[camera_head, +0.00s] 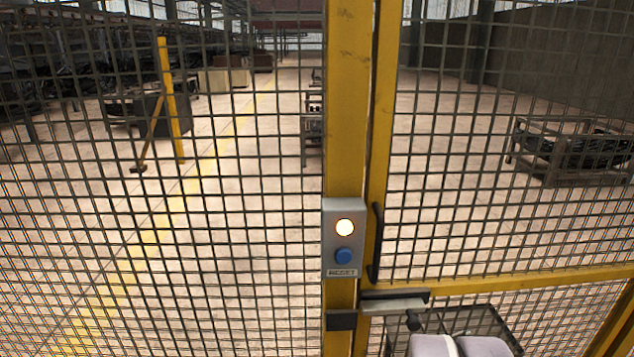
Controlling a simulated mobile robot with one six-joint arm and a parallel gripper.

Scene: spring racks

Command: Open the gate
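The gate (382,130) is a yellow-framed mesh panel on the right side of the camera view. It stands closed against a yellow post (348,120). A black upright pull handle (376,242) is on its frame. Below the handle is a grey and black latch (394,301), with a dark block (341,320) beside it on the post. A grey control box (328,235) on the post carries a lit whitish round lamp or button (345,227) and a blue round button (344,256) above a small label. My gripper is not in view; pale rounded shapes at the bottom edge look like my arm.
A mesh fence (230,240) fills the left side. Behind the mesh are a yellow post with a brace (170,100), a rack on the right (575,170), and racks along the left. A yellow floor line (190,190) runs away. The floor just beyond the gate looks mostly clear.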

